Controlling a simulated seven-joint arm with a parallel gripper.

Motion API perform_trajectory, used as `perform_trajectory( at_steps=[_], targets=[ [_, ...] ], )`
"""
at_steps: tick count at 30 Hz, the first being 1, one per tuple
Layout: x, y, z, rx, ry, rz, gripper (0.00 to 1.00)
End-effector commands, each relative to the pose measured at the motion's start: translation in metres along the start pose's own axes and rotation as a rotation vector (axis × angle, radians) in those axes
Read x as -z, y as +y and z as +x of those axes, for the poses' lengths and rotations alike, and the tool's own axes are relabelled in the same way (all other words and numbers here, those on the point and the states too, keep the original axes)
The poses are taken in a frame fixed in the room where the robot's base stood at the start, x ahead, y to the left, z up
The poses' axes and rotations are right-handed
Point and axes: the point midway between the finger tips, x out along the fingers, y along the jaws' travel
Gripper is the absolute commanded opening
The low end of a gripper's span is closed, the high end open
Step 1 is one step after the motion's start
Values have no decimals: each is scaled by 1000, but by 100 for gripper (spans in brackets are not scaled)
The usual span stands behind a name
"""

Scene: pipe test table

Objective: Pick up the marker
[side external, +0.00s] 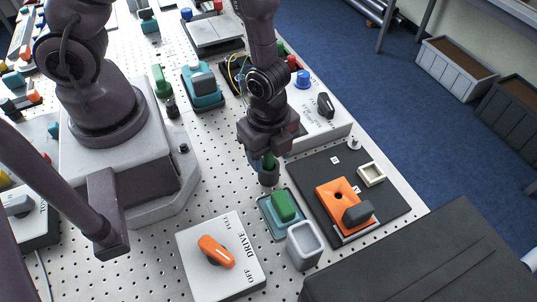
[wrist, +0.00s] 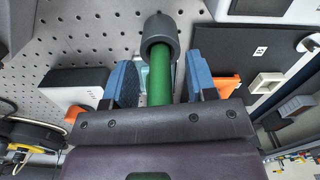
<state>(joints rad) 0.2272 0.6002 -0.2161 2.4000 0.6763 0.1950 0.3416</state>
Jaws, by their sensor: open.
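The marker looks like a green cylinder with a dark grey end. In the wrist view the green body of the marker (wrist: 160,82) runs between the two blue finger pads, with its dark round end toward the top. My gripper (wrist: 161,78) is open, with a pad on each side of the green body and gaps visible beside it. In the side view my gripper (side external: 268,153) points down over the perforated table, and the marker's dark end (side external: 268,176) shows just below the fingers. Whether that end touches the table I cannot tell.
A teal tray with a green block (side external: 283,206) and a grey cup (side external: 304,246) stand close in front. A white box with an orange knob (side external: 216,252) is nearer. To the right, a black board (side external: 310,172) carries an orange block (side external: 336,197).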

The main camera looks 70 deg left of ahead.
Motion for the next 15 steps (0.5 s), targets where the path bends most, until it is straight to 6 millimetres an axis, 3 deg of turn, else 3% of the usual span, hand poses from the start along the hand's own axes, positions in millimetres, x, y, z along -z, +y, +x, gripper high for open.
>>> perform_trajectory(
  at_steps=[5,12,15],
  targets=[
    [0,0,0,1,1,-1,52],
    [0,0,0,1,0,-1,0],
    [0,0,0,1,1,-1,0]
  ],
)
